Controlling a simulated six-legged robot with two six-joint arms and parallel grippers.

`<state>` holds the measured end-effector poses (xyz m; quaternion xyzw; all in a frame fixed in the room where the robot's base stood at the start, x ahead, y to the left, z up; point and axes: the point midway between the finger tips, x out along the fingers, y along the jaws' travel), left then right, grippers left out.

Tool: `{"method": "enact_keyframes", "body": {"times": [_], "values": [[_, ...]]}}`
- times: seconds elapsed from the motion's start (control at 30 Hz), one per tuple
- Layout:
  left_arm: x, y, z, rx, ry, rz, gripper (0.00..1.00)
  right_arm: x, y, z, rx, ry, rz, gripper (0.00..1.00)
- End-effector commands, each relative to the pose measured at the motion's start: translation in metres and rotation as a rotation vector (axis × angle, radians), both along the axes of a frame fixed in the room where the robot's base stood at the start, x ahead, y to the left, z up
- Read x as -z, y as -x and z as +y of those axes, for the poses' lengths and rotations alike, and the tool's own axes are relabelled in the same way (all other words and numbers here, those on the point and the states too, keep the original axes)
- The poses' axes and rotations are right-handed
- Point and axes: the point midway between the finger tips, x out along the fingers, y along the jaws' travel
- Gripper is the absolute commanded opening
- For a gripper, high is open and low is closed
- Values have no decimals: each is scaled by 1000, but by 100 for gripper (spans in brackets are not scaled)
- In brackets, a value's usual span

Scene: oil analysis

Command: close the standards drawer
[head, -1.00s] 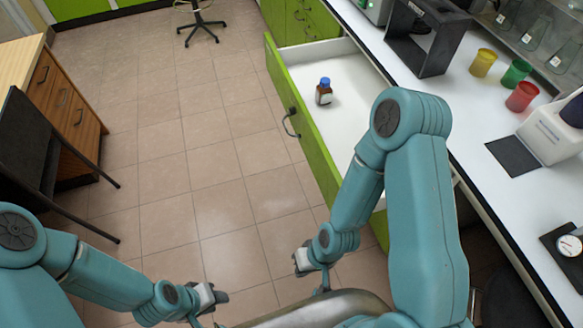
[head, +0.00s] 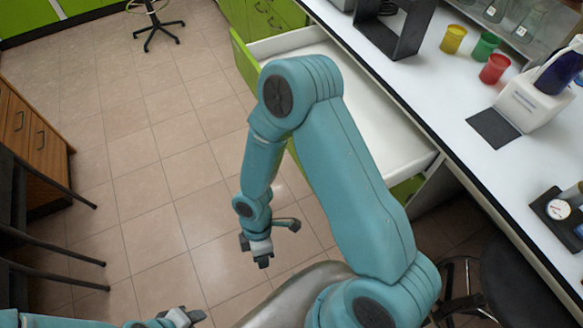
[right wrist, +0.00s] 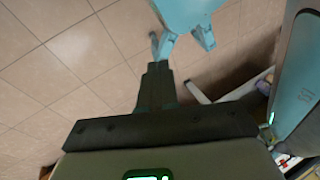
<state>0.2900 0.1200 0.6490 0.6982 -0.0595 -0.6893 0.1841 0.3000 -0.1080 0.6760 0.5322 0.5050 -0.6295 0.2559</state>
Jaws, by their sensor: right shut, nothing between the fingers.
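The standards drawer stands pulled out from the bench, its white inside (head: 372,112) empty where I can see it. Its green front (head: 243,62) shows at the far end; my right arm hides the rest of the front, with the handle. My right gripper (head: 258,250) is shut and empty, low over the floor on the near left side of the drawer, apart from it. Its dark fingers also show together in the right wrist view (right wrist: 157,85). My left gripper (head: 182,318) is at the bottom edge, partly cut off; its jaws are unclear.
The white bench (head: 450,100) holds yellow (head: 453,40), green (head: 486,46) and red (head: 494,69) cups and a dark frame (head: 398,32). A black stool (head: 515,275) stands at lower right, a wooden cabinet (head: 35,145) at left. The tiled floor between is clear.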

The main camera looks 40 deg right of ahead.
Motion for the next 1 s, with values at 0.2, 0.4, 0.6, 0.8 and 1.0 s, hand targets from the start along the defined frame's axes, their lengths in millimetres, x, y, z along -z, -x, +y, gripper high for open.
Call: {"method": "enact_keyframes", "body": {"times": [0.2, 0.4, 0.6, 0.8, 1.0], "values": [[3, 0, 0, 0, 0, 0, 36, -20, -21, -23, -550, 34, -1, 0], [5, 0, 0, 0, 0, 0, 36, -66, -67, -61, -1194, 142, 103, 0], [7, 0, 0, 0, 0, 0, 36, -136, -116, -89, -1655, 276, 337, 0], [8, 0, 0, 0, 0, 0, 36, -153, -126, -99, -1746, 306, 427, 0], [10, 0, 0, 0, 0, 0, 36, -129, -119, -124, -1743, 301, 429, 0]]}}
